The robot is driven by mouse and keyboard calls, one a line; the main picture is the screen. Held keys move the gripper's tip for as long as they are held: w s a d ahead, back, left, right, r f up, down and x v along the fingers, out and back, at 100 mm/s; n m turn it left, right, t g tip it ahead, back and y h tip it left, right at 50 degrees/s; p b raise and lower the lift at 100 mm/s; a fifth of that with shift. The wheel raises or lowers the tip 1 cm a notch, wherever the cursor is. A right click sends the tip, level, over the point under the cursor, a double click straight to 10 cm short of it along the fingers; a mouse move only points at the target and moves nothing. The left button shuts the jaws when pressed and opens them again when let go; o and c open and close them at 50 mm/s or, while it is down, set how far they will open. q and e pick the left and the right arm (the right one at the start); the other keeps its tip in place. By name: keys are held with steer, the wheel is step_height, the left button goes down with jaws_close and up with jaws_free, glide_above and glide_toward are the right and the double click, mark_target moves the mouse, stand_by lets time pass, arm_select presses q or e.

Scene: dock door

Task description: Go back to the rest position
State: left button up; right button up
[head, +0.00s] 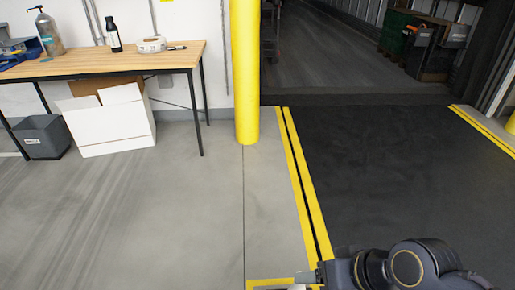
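My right arm comes in along the bottom edge of the head view, right of the middle. Its dark wrist shows, and my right gripper (308,279) points left at the lower edge, over the yellow floor lines. Its fingers are small and partly cut off, so I cannot tell whether it is open or shut. No object is visible at it. My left gripper and arm are not in view.
A wooden table (110,64) with bottles and tape stands at the back left. Below it are a white box (108,122) and a grey bin (42,137). A yellow post (246,75) stands beside the dark dock plate (400,165). The left floor is clear.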

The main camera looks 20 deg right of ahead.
step_height(320, 180, up, 28)
steer(key=p, duration=2.6)
steer(key=shift+p, duration=0.3)
